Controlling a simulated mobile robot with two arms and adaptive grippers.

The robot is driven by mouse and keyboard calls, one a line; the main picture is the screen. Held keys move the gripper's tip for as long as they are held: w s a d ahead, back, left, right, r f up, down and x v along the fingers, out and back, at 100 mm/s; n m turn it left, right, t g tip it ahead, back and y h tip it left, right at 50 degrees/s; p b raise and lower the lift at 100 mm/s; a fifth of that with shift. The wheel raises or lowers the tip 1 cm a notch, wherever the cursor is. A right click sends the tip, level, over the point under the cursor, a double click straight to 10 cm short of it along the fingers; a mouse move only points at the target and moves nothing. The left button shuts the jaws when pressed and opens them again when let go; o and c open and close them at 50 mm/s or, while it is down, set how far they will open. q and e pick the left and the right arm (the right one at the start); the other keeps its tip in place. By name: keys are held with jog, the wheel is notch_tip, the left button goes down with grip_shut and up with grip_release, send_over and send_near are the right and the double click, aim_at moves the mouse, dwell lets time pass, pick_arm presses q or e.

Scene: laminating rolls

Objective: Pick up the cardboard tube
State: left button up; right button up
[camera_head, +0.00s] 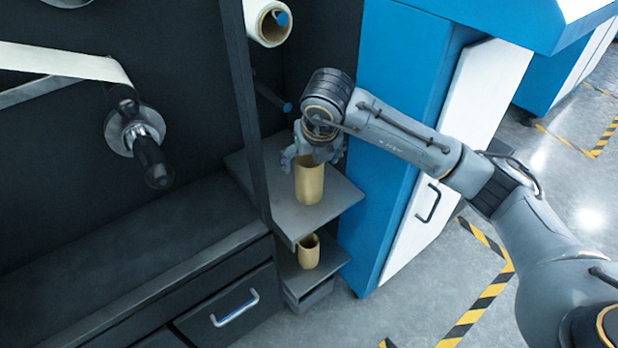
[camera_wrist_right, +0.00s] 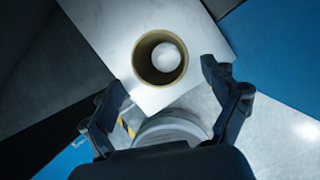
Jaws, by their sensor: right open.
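A tan cardboard tube (camera_head: 310,182) stands upright on the upper grey shelf (camera_head: 340,198) in the head view. My right gripper (camera_head: 315,158) is just above it, pointing down, with its fingers spread. In the right wrist view I look down into the open top of the tube (camera_wrist_right: 160,58), which sits ahead of the right gripper (camera_wrist_right: 165,85), roughly between the lines of its two open fingers. The fingers hold nothing. A second, shorter-looking tan tube (camera_head: 308,251) stands on the lower shelf (camera_head: 292,276). My left gripper is not in view.
A dark upright post (camera_head: 243,110) stands left of the shelf, and a blue cabinet (camera_head: 385,150) with a white door stands right of it. A white roll (camera_head: 268,22) hangs above on a spindle. A black roller with a handle (camera_head: 135,130) sits at left. Open floor lies at right.

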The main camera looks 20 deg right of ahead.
jog(key=shift+b+x, duration=0.35)
jog(key=shift+x, duration=2.35)
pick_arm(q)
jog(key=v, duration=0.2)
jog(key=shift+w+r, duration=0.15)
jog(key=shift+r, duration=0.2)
pick_arm(e)
jog(key=shift+w+d+r, duration=0.15)
jog(key=c, duration=1.2)
